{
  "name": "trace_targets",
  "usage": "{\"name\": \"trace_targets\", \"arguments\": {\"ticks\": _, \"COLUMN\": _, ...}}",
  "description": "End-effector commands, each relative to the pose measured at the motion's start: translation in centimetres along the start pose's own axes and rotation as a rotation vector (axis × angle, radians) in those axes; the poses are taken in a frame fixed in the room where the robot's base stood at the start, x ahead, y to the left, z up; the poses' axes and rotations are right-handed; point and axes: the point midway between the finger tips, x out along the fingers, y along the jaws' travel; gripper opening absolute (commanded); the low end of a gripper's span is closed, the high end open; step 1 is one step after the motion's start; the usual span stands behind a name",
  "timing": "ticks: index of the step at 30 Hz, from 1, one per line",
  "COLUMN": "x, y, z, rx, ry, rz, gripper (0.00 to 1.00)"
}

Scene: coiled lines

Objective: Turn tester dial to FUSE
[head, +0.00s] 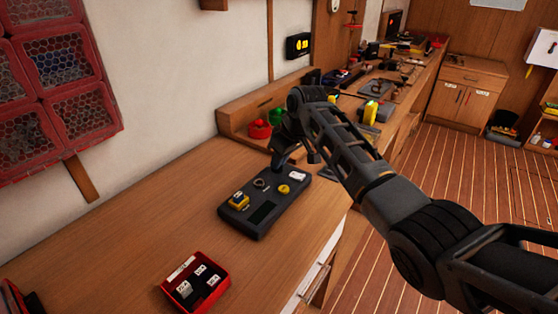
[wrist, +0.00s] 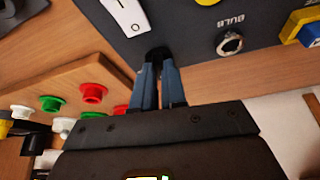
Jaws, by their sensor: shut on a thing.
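The tester (head: 272,197) is a dark box lying on the wooden bench; its panel also shows in the wrist view (wrist: 190,38). My gripper (head: 281,167) is at its far end. In the wrist view my gripper (wrist: 157,67) has its two blue-grey fingers close together on a small dark knob (wrist: 156,53) at the panel's edge, seemingly the dial. The fingers hide most of it, and I see no FUSE mark or pointer. A white switch (wrist: 124,14), a ring socket marked BULB (wrist: 230,43) and a yellow button (head: 284,189) are also on the panel.
A red tray (head: 226,277) with small labelled items stands at the front of the bench. A wooden stand with red (head: 259,129) and green knobs is behind my gripper. A yellow-and-blue block (head: 239,201) sits on the tester's near end. The bench left of the tester is clear.

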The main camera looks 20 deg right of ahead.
Motion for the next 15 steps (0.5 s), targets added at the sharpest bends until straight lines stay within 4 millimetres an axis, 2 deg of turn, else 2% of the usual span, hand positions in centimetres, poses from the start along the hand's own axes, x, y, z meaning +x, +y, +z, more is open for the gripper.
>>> {"name": "trace_targets", "arguments": {"ticks": 1, "x": 0.52, "y": -0.08, "z": 0.46, "rx": -0.023, "ry": -0.011, "rz": -0.014, "gripper": 0.0}}
{"name": "trace_targets", "arguments": {"ticks": 15, "x": 0.46, "y": 0.01, "z": 0.43, "rx": -0.143, "ry": -0.011, "rz": -0.064, "gripper": 0.0}}
